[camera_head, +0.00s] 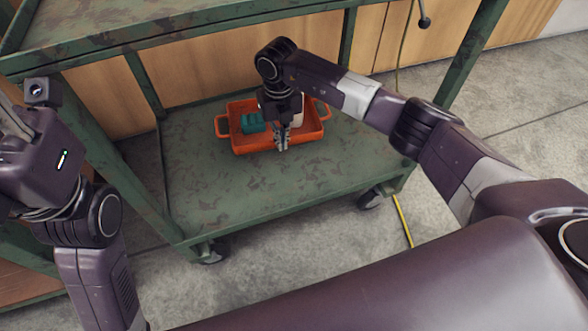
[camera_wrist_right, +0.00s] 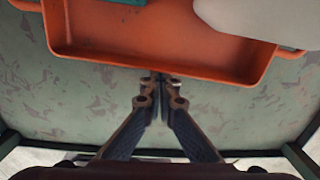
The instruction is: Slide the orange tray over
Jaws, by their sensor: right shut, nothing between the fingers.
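The orange tray (camera_head: 254,144) sits on the lower shelf of the green cart, towards its back, with a handle at each end. In it lie a teal item (camera_head: 252,123) and a white item, partly hidden by my arm. My right gripper (camera_head: 282,146) is shut and empty, pointing down at the tray's near side. In the right wrist view the closed fingertips (camera_wrist_right: 160,76) are beside the outer face of the tray's wall (camera_wrist_right: 160,58); I cannot tell whether they touch. My left arm is at the left; its fingers are not visible.
The green cart's lower shelf (camera_head: 220,190) is bare in front of and left of the tray. Cart posts (camera_head: 110,165) and the upper shelf (camera_head: 150,18) bound the space. A yellow cable (camera_head: 403,222) lies on the floor at the right.

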